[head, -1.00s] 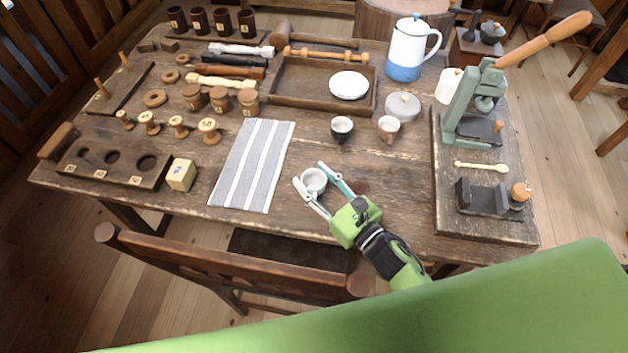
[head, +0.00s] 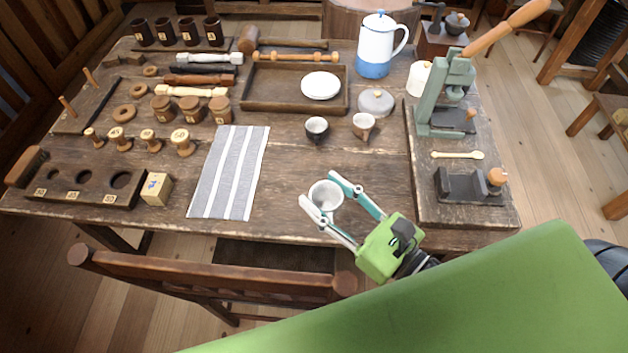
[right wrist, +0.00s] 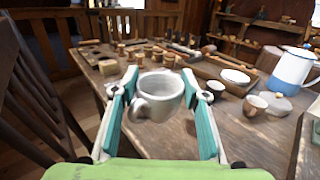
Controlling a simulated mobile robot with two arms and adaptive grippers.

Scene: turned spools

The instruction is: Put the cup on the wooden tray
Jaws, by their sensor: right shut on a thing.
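A pale grey cup (head: 326,194) is held between the fingers of my right gripper (head: 332,192), above the front edge of the table. In the right wrist view the cup (right wrist: 157,95) is upright between the two teal-padded fingers (right wrist: 158,105), its handle facing my palm. The wooden tray (head: 262,104) is a dark rectangular tray with raised sides at the back middle of the table. A white plate (head: 321,86) lies in its right part. My left gripper is not in view.
A dark cup (head: 317,128) and a tan cup (head: 363,126) stand between my gripper and the tray. A grey lidded dish (head: 376,102) and a blue-white jug (head: 377,45) are right of the tray. A striped cloth (head: 230,172) lies left. A green press (head: 447,95) stands right.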

